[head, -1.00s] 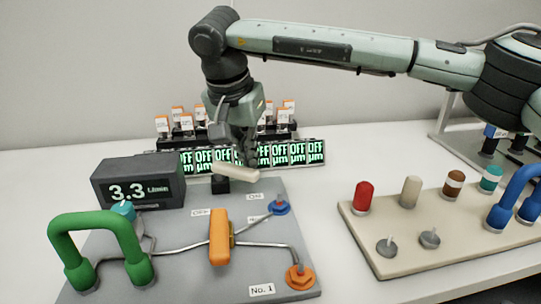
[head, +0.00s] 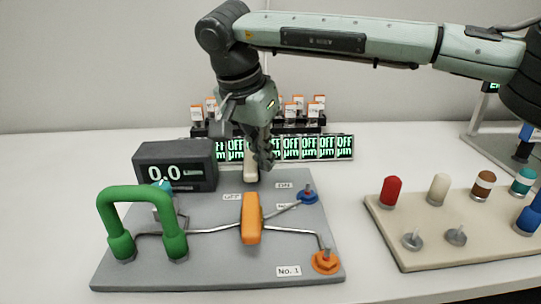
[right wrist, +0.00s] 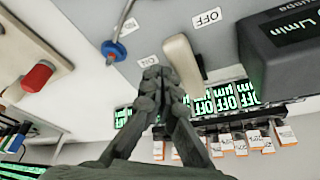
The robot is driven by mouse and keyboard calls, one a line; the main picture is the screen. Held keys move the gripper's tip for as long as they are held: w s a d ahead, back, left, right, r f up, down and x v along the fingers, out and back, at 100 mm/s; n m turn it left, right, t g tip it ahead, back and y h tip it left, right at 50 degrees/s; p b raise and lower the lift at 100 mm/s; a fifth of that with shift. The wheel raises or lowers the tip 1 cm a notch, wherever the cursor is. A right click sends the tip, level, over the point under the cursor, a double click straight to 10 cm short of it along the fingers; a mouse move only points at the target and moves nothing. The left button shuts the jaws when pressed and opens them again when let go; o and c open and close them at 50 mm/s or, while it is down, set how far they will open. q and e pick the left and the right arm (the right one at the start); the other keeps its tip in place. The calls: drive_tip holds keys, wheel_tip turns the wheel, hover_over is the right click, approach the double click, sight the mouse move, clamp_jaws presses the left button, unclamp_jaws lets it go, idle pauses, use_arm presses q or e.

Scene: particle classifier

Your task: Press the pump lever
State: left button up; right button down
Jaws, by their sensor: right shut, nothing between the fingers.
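The pump lever (head: 250,166) is a cream bar at the back of the grey panel (head: 200,265), between the "OFF" and "ON" labels. It looks upright in the head view. It also shows in the right wrist view (right wrist: 183,62), beside the "OFF" label (right wrist: 207,18). My right gripper (head: 264,160) is shut and empty, close against the lever's right side in the head view. The fingertips (right wrist: 155,80) are next to the lever in the wrist view; I cannot tell whether they touch. The flow display (head: 176,167) reads 0.0. My left gripper is not in view.
A green handle (head: 144,215) rises at the panel's front left. An orange lever (head: 251,220) sits mid-panel. "OFF µm" displays (head: 318,148) and vials stand behind. A beige board (head: 400,240) with coloured pegs is at right. The table at left is clear.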

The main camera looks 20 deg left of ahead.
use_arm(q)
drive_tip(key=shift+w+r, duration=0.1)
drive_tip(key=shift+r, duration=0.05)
use_arm(e)
drive_tip(key=shift+s+a, duration=0.3)
drive_tip(key=shift+s, duration=0.05)
